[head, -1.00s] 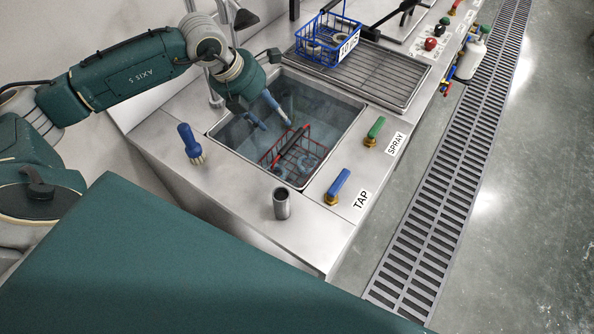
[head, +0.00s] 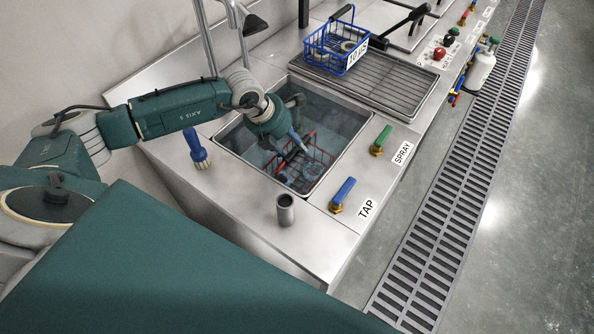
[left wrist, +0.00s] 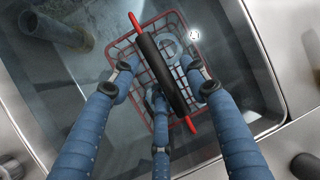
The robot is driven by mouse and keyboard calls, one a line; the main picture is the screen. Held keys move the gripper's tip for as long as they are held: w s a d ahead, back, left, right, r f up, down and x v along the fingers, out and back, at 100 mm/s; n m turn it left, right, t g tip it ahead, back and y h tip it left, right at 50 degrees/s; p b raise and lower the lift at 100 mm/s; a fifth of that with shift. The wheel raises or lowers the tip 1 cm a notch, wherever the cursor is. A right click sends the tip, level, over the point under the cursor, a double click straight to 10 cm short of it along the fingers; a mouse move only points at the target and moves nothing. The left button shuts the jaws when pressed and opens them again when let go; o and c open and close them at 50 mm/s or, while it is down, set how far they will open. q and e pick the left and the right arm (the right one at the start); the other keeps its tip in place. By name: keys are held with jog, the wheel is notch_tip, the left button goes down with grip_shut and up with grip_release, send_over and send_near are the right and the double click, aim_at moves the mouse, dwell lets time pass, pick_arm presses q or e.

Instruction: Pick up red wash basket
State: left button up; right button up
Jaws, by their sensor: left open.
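The red wash basket (head: 318,164) is a wire basket in the sink (head: 352,138), with round metal parts inside. In the left wrist view the basket (left wrist: 118,52) lies below my fingers, with its black handle (left wrist: 163,72) crossing its middle. My left gripper (head: 292,147) reaches into the sink over the basket and partly hides it. In the left wrist view my gripper (left wrist: 157,80) is open, with its blue fingers on both sides of the handle. I cannot tell whether they touch it. My right gripper is not in view.
A blue basket (head: 333,50) stands on the drain rack (head: 391,84) behind the sink. A blue brush (head: 197,149), a metal cup (head: 285,209), a blue tap lever (head: 343,193) and a green spray lever (head: 382,138) surround the sink. A dark pipe (left wrist: 55,27) shows in the sink.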

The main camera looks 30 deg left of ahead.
pick_arm(q)
jog(key=shift+x, duration=0.85)
jog(key=shift+f, duration=0.25)
grip_shut()
jog(key=shift+w+r, duration=0.15)
jog(key=shift+w, duration=0.05)
